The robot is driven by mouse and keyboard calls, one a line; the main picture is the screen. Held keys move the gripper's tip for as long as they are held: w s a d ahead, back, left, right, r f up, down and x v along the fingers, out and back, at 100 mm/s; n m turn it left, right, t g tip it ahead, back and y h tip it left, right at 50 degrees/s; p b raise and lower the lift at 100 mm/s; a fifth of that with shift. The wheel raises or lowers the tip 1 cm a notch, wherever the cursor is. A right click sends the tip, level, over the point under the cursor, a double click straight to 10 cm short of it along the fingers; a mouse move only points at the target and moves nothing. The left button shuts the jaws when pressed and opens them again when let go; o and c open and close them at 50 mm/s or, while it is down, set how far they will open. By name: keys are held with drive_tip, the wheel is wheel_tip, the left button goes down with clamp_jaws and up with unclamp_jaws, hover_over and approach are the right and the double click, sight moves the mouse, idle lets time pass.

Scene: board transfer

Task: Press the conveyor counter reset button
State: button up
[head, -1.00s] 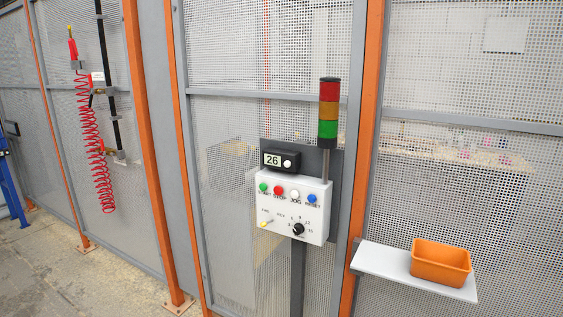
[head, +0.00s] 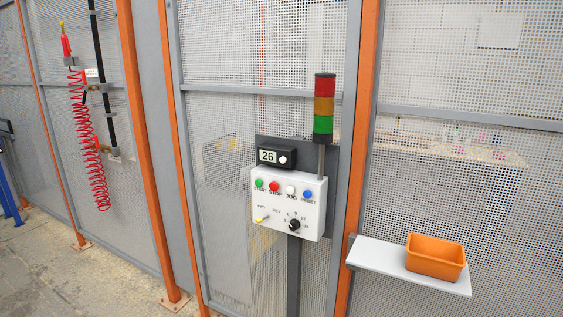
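A white control box (head: 277,217) stands on a grey post in front of the mesh fence. Its upper row has a green START button (head: 259,183), a red STOP button (head: 274,186), a white JOG button (head: 290,190) and a blue RESET button (head: 308,194). Above the box, a black counter (head: 272,157) reads 26 and has its own round white button (head: 283,159) at its right end. Below the row are a yellow-tipped lever (head: 261,219) and a black rotary knob (head: 294,225). My gripper is not in view.
A signal tower (head: 324,105) in red, amber and green rises behind the box. To the right, a white shelf (head: 385,257) juts out with an orange bin (head: 436,257) on it. A red coiled hose (head: 92,140) hangs at left. The concrete floor (head: 90,285) at lower left is clear.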

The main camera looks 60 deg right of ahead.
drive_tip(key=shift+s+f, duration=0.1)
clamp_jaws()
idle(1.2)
